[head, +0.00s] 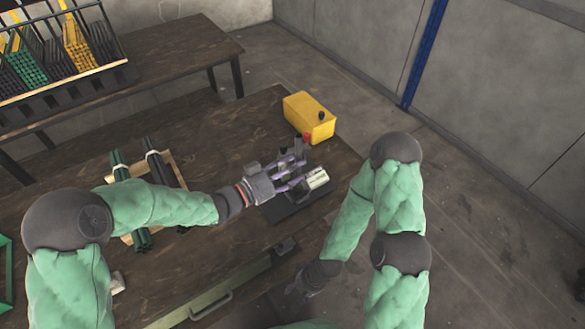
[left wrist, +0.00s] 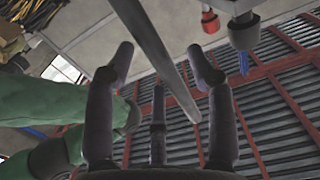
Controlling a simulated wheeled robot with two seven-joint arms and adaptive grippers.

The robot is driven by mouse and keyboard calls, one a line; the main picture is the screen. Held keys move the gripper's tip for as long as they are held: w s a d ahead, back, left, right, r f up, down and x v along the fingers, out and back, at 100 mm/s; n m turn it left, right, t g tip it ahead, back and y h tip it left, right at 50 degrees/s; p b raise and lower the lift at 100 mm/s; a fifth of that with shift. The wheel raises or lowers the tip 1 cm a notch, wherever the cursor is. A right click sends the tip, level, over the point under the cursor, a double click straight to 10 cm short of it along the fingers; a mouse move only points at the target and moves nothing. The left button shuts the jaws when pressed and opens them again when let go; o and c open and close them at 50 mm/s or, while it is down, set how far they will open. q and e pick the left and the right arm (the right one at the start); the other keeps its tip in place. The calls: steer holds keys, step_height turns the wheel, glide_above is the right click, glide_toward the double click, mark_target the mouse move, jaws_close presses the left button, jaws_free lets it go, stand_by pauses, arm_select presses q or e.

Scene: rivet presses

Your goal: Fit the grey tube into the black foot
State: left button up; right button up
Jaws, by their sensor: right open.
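My left gripper (head: 298,168) is over the dark press base in the head view. Its dark fingers (left wrist: 160,62) stand apart in the left wrist view. A long grey tube (left wrist: 160,55) slants between or behind them, with a gap to each visible fingertip; its depth is unclear. I cannot pick out the tube in the head view. A flat black base (head: 292,212) lies on the table below the gripper; I cannot tell whether this is the black foot. My right gripper (head: 303,284) is low, beside the table's front edge, small and dark, with nothing visible in it.
A pale block (head: 317,178) sits by the base. Dark green and black rods (head: 118,165) lie over a wooden frame (head: 178,165) at left. A parts rack (head: 62,88) stands behind.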

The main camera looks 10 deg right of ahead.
arm_select(q)
steer(key=shift+a, duration=0.1)
steer(key=v, duration=1.2)
stand_by(0.4)
